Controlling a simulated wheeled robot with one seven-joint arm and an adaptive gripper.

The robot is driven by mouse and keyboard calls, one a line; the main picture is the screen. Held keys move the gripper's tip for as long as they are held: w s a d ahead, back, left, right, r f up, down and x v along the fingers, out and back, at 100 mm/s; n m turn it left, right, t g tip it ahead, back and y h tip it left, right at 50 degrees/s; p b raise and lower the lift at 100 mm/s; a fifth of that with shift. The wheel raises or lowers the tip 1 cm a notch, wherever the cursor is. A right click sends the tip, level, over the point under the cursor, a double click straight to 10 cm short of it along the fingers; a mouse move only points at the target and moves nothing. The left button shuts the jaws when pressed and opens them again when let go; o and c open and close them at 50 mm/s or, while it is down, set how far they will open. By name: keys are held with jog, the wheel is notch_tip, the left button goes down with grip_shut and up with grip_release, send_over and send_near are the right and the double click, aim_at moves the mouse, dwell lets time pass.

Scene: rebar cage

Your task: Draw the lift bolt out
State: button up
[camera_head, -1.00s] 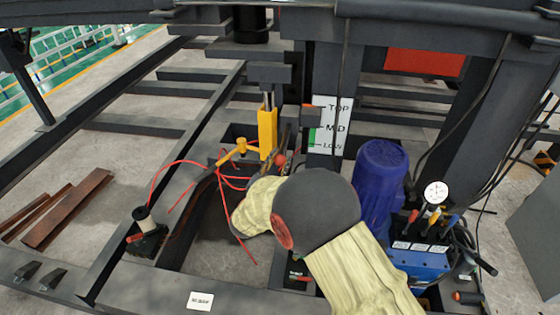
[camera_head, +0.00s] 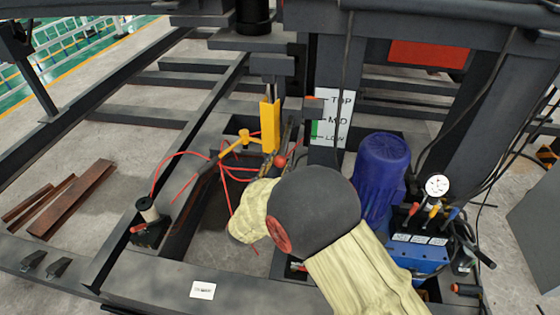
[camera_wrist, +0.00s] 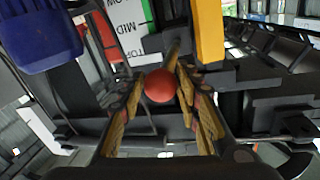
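A red ball knob (camera_head: 281,160) sits at the end of a short rod beside the yellow upright post (camera_head: 269,125); I take it for the lift bolt's handle, but no label shows this. In the wrist view the red ball (camera_wrist: 160,86) lies between the two fingers of my gripper (camera_wrist: 160,88). The fingers stand apart on either side of it; firm contact is not visible. The rod behind the ball runs away toward the yellow post. In the head view my sleeved wrist hides most of the gripper.
A yellow T-shaped handle (camera_head: 236,147) and loose red cords (camera_head: 180,156) lie left of the post. A blue motor (camera_head: 383,168) and a pump unit with a gauge (camera_head: 437,187) stand close on the right. A TOP/MID/LOW plate (camera_head: 333,118) is behind. Dark beams surround the opening.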

jog(key=o, duration=0.3)
jog(key=shift+w, duration=0.1)
jog(key=v, duration=1.2)
dwell(0.3)
